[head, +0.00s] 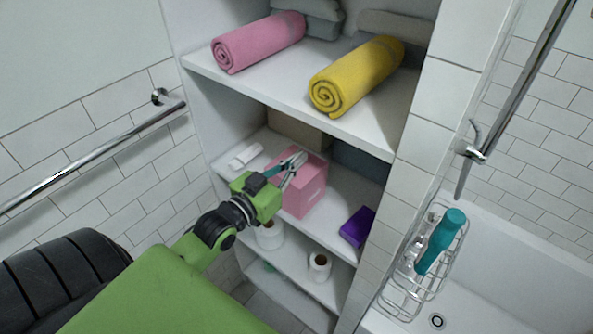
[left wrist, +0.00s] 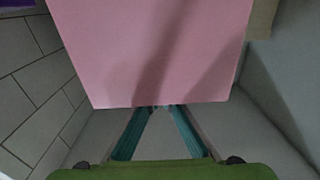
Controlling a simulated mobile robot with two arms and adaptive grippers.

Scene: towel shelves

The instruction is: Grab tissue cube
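The tissue cube (head: 305,188) is a pink box on the middle shelf, with a small pale mark on its front. My left gripper (head: 301,158) is over the top of the cube in the head view, and its teal fingers draw together toward the tips. In the left wrist view the cube's pink face (left wrist: 150,50) fills the upper middle. There the fingertips (left wrist: 163,108) meet the cube's near edge. The fingers look shut. I cannot see anything held between them, and contact with the cube is unclear. My right gripper is not in view.
A purple box (head: 357,227) lies to the right on the same shelf, and a white item (head: 244,156) lies to the left. Pink (head: 258,42) and yellow (head: 357,76) rolled towels lie on the shelf above. Paper rolls (head: 319,266) stand below. A towel rail (head: 95,152) is left.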

